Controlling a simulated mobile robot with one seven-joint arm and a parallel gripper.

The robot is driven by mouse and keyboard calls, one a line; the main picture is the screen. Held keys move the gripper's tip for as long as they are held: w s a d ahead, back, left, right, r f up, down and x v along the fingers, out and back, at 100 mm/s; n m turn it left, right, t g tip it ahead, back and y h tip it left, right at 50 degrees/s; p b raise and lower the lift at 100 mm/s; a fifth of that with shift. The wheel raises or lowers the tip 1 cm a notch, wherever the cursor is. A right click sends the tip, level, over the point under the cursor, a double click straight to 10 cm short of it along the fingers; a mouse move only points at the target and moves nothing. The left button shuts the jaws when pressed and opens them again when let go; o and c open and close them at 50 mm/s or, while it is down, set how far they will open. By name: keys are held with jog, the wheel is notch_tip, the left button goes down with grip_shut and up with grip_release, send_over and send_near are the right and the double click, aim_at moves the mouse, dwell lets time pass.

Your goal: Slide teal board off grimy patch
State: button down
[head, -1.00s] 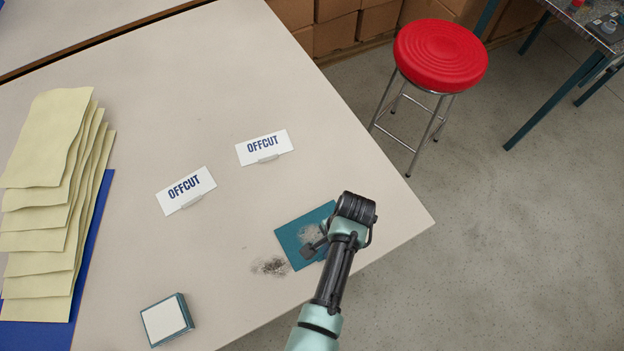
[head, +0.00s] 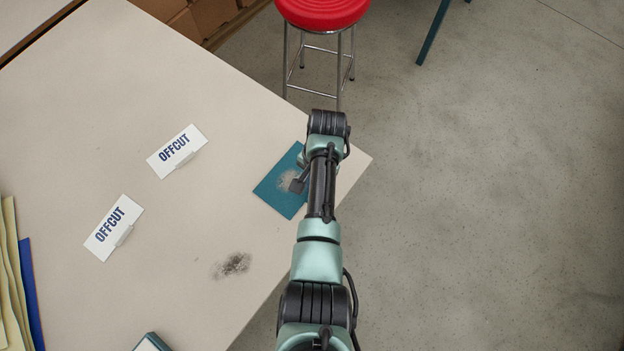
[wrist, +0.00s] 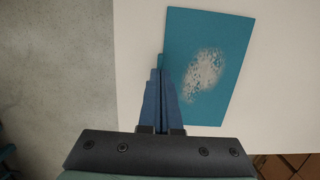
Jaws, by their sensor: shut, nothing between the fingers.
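The teal board (head: 279,189) lies flat on the table near its right corner, with a pale worn area on its face. The grimy patch (head: 234,264), a dark sooty smudge, is bare on the table below and left of the board, with clear tabletop between them. In the wrist view the board (wrist: 226,35) fills the upper right. My gripper (wrist: 158,80) is shut and empty, its blue fingers at the board's left edge there; whether they press on it or only touch its side I cannot tell. In the head view my arm hides the fingertips and the board's right part.
A red stool (head: 322,10) stands beyond the table edge.

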jog(key=shift+s+r+p, duration=0.25)
jog(key=shift+r+p, duration=0.1)
jog(key=shift+d, duration=0.15)
jog(key=w+d+b, duration=0.2)
jog(key=w, duration=0.1)
jog(key=w+d+b, duration=0.2)
jog(key=b, duration=0.1)
jog(key=w+d+b, duration=0.2)
jog(key=w, duration=0.1)
jog(key=shift+w+d+f, duration=0.15)
jog(key=shift+w+d, duration=0.05)
jog(key=shift+w, duration=0.15)
jog(key=shift+w+d+r+b, duration=0.2)
jog(key=shift+w+d+b, duration=0.25)
jog(key=shift+b, duration=0.15)
jog(key=shift+a, duration=0.1)
